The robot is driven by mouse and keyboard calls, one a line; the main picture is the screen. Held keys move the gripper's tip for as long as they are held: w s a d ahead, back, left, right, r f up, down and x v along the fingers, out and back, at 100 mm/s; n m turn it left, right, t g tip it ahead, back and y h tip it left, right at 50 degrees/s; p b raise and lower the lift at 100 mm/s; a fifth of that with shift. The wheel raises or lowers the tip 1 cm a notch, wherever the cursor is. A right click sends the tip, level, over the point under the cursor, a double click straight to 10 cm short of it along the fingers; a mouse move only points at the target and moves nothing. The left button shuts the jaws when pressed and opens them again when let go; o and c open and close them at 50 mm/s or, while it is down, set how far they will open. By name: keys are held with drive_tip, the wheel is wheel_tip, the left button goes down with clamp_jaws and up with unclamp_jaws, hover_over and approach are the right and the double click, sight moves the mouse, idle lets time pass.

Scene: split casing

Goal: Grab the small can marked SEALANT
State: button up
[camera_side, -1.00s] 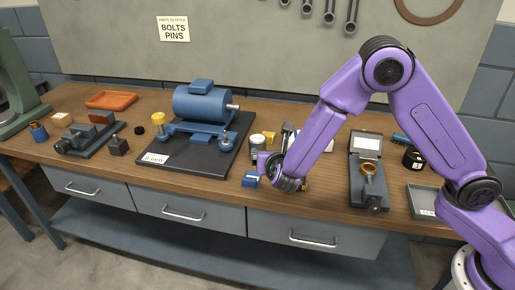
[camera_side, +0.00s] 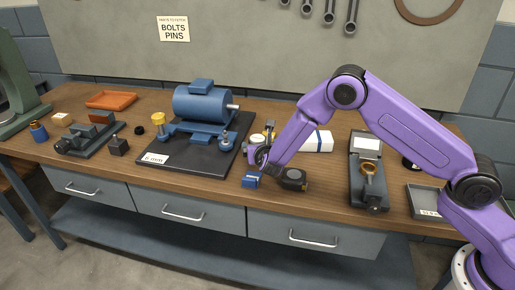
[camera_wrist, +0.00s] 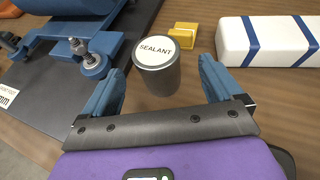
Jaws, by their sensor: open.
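The SEALANT can (camera_wrist: 158,75) is a small grey cylinder with a white lid marked SEALANT, standing upright on the wooden bench in the wrist view. My gripper (camera_wrist: 162,72) is open, with one blue finger to the left of the can and one to the right. Gaps show between the can and both fingers, and nothing is held. In the side view my gripper (camera_side: 262,156) is low over the bench, right of the blue motor. The can is mostly hidden there behind my gripper.
A yellow block (camera_wrist: 184,35) lies just behind the can. A white box with blue bands (camera_wrist: 265,40) is to the right. The motor's dark base plate (camera_side: 185,157) is close on the left.

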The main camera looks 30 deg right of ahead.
sight(254, 138)
drive_tip(key=shift+x, duration=2.7)
drive_tip(key=shift+a, duration=0.1)
drive_tip(key=c, duration=1.2)
drive_tip(key=shift+c, duration=0.2)
drive_tip(key=shift+r, duration=0.1)
